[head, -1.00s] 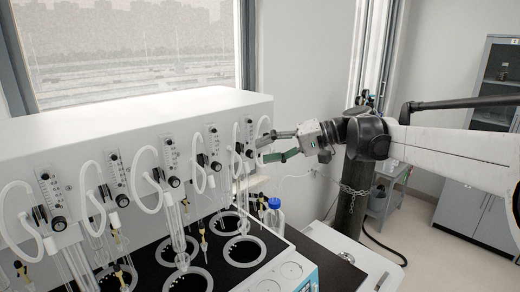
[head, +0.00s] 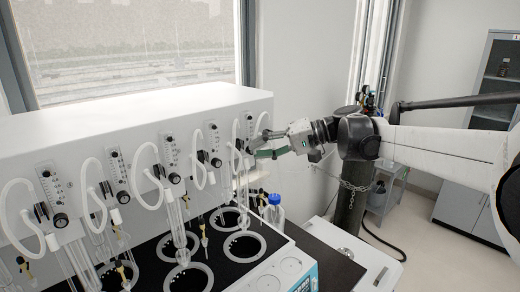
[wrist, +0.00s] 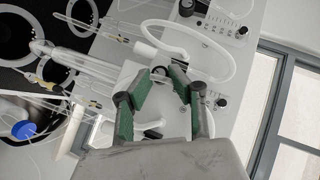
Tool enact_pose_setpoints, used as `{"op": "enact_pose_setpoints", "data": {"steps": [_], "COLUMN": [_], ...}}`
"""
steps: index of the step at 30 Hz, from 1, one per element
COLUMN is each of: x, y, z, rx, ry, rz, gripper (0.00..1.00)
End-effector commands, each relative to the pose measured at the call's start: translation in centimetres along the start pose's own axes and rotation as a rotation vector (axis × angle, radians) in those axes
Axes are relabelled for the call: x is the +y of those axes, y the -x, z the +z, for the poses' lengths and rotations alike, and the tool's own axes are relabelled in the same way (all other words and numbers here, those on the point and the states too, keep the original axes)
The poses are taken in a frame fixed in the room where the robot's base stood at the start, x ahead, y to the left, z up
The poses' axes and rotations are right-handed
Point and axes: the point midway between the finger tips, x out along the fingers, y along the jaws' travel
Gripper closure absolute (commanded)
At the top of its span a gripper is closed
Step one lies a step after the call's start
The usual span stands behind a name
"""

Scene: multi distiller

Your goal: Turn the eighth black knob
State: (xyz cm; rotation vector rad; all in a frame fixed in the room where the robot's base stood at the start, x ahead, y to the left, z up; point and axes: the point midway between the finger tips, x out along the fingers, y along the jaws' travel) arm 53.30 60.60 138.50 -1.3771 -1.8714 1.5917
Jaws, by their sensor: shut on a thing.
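A row of black knobs, such as one knob (head: 174,179) in the middle, sits below the flow meters on the white panel. My gripper (head: 254,149) is at the right end of this row in the head view, at the rightmost flow meter (head: 249,125). In the wrist view my gripper (wrist: 160,74) has its green-padded fingers closed in around a dark knob (wrist: 158,71) at the lower end of a flow meter (wrist: 210,98). The fingers hide much of this knob, and its turn angle cannot be told.
White looped tubes (head: 150,178) and glass tubes hang in front of the panel. A blue-capped bottle (head: 274,213) stands below my gripper. Ring-shaped holders (head: 245,246) lie on the black deck. There is free room to the right of the panel.

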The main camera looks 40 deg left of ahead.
Motion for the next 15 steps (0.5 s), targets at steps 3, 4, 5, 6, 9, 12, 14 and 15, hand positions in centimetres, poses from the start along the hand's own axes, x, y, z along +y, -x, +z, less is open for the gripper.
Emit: {"op": "enact_pose_setpoints", "data": {"steps": [3,4,5,6,9,12,14,15], "x": [0.15,0.21,0.27,0.33,0.53,0.72,0.85,0.92], "y": [-0.02,-0.03,-0.04,-0.06,-0.10,-0.16,-0.19,-0.20], "z": [0.02,0.03,0.04,0.04,0.09,0.14,0.15,0.17], "rx": [0.000,0.000,0.000,0.001,0.000,0.000,0.001,0.000], "ry": [-0.010,-0.016,-0.022,-0.033,-0.068,-0.115,-0.147,-0.171], "rz": [-0.011,-0.016,-0.022,-0.033,-0.069,-0.117,-0.150,-0.173], "gripper": [1.00,1.00,1.00,1.00,1.00,1.00,1.00,1.00]}}
